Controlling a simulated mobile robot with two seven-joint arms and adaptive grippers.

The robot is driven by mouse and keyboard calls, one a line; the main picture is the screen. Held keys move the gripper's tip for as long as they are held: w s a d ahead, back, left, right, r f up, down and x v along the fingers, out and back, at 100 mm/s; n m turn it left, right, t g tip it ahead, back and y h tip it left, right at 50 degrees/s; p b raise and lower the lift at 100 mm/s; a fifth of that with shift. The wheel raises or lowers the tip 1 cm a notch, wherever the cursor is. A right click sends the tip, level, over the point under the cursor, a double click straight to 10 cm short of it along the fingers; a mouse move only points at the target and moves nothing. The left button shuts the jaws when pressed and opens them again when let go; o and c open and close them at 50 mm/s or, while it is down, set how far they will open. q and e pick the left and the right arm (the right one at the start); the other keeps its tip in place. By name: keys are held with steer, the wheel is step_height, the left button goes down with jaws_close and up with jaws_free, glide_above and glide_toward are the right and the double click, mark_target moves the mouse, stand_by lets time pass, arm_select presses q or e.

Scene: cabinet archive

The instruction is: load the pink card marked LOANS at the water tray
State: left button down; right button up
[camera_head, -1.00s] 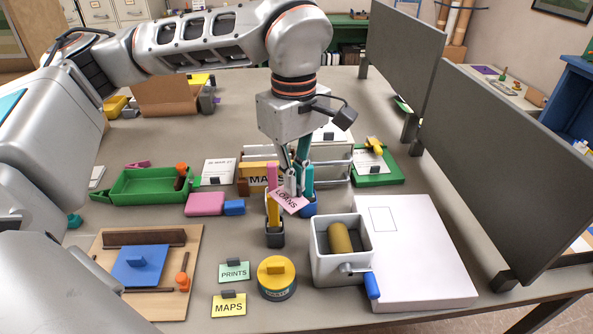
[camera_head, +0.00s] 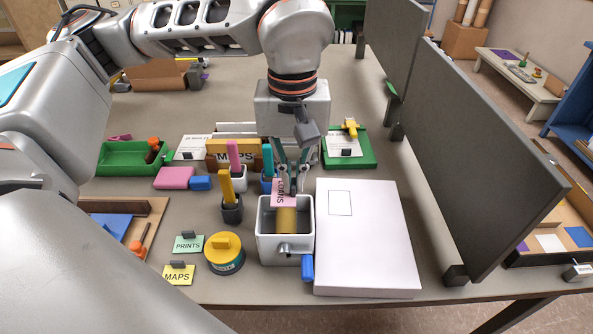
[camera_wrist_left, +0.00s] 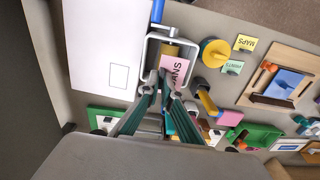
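The pink card marked LOANS (camera_head: 279,194) is held by my left gripper (camera_head: 291,191), whose fingers are shut on its edge. The card hangs tilted at the back of the white water tray (camera_head: 266,245), close to the yellow roller (camera_head: 286,222) inside it. I cannot tell whether the card touches the roller or rim. In the left wrist view the card (camera_wrist_left: 177,69) sits at the fingertips (camera_wrist_left: 161,80), partly over the roller (camera_wrist_left: 169,49) and the tray's open frame (camera_wrist_left: 146,58). My right gripper is not in view.
A large white box (camera_head: 367,245) stands right beside the tray. A dark cup with a yellow stick (camera_head: 231,209) stands to its left, with a yellow round tin (camera_head: 224,254) in front. Small MAPS (camera_head: 179,275) and PRINTS (camera_head: 188,244) cards stand farther left. A dark panel (camera_head: 470,165) borders the right.

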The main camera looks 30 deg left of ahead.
mark_target(294, 198)
arm_select(q)
steer(key=shift+d+f, duration=0.1)
steer(key=shift+f, duration=0.05)
steer(key=shift+f+b, duration=0.7)
steer(key=shift+f, duration=0.05)
steer(key=shift+f+b, duration=1.55)
steer(key=shift+f, duration=0.6)
steer(key=shift+f+b, duration=0.35)
steer(key=shift+f, duration=0.15)
steer(key=shift+s+f, duration=0.1)
step_height(294, 198, up, 2)
steer(key=shift+p, duration=0.75)
steer(key=shift+r+p, duration=1.9)
steer(key=shift+r, duration=0.7)
